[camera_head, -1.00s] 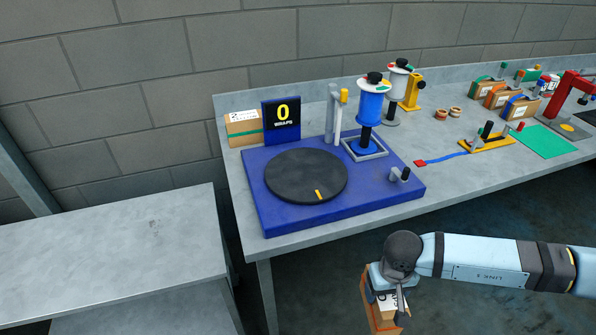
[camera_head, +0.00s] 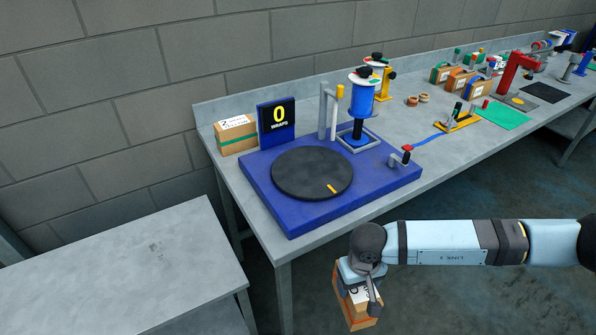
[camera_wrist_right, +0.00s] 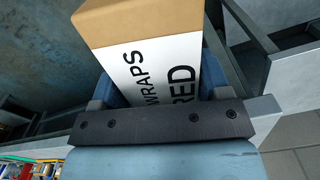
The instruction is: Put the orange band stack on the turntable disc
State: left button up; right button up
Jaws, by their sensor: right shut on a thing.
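The turntable disc (camera_head: 306,174) is round and black with a yellow mark. It lies bare on a blue base (camera_head: 290,222) at the bench's near left end. My right gripper (camera_head: 368,287) is shut on a cardboard stack with orange edges, the orange band stack (camera_head: 357,317). It hangs in front of the bench, lower right of the disc in the picture and apart from it. In the right wrist view the stack (camera_wrist_right: 140,25) sits between the fingers, its white label partly reading "WRAPS" and "RED". My left gripper is not in view.
An empty grey table (camera_head: 130,265) stands left.

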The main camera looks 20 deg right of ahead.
aim_at(312, 169)
jog(key=j, duration=1.55)
jog(key=i, duration=0.05)
